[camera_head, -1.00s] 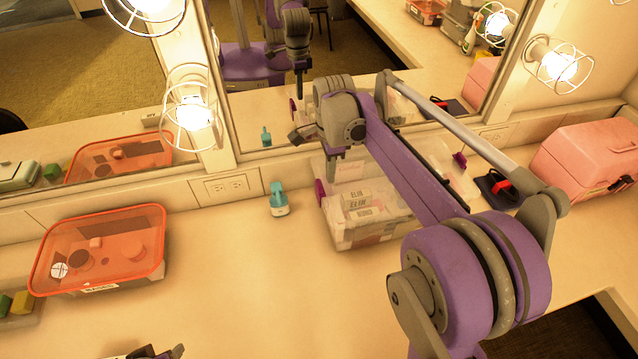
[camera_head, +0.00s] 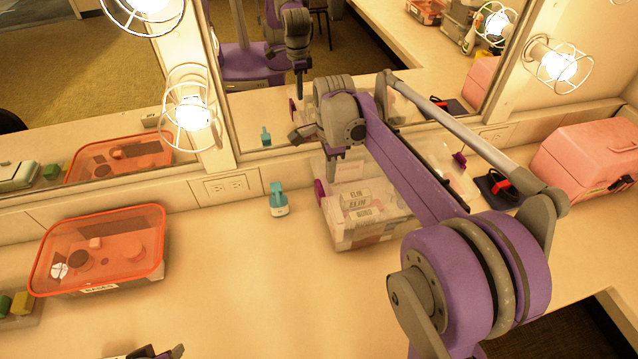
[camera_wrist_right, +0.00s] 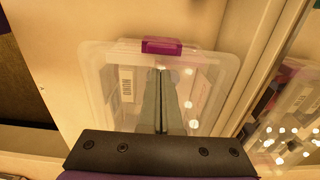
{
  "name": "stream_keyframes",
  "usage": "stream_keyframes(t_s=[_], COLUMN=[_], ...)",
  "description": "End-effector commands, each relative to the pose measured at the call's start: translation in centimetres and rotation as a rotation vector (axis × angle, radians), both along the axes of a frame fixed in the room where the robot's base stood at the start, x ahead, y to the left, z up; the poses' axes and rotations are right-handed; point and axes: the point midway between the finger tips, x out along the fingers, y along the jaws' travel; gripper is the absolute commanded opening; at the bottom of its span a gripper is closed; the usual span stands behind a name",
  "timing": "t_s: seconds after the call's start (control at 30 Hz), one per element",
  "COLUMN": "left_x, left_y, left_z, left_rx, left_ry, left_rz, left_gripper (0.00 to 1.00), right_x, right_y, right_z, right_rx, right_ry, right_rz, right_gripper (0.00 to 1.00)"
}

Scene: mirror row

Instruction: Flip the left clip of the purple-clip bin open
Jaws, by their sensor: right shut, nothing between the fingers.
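The purple-clip bin (camera_head: 372,236) is a clear box with labels and contents showing through. It stands on the counter below the mirror, partly hidden by my right arm. Its left clip (camera_head: 320,193) is a small purple tab at the left end. Another purple clip (camera_head: 459,160) sticks out at the right end. My right gripper (camera_head: 331,172) is shut and empty, pointing down by the bin's left end. In the right wrist view its fingers (camera_wrist_right: 162,75) are together in front of the bin, near a purple clip (camera_wrist_right: 162,46) on the rim. A dark part of my left gripper (camera_head: 150,352) shows at the bottom edge.
An orange clear bin (camera_head: 120,275) stands at left. A small teal object (camera_head: 278,200) stands left of the purple-clip bin. A pink case (camera_head: 590,158) and a black item with a red part (camera_head: 500,187) are at right. The counter's front middle is clear. Caged bulbs (camera_head: 192,112) jut out from the mirror frame.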

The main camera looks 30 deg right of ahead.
Motion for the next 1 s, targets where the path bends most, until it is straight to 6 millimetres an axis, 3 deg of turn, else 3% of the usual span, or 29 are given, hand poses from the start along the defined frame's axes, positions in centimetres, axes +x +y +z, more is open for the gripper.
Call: stream_keyframes(t_s=[0.43,1.0], left_x=[0.0,-0.5], left_y=[0.0,0.0], left_z=[-0.2,-1.7], left_rx=[0.000,0.000], left_ry=[0.001,0.009], left_rz=[0.000,0.000], left_gripper=[0.50,0.50], right_x=[0.0,0.0], right_y=[0.0,0.0], right_z=[-0.2,-2.5], right_rx=[0.000,0.000], right_ry=[0.000,0.000], right_rz=[0.000,0.000], right_gripper=[0.00,0.00])
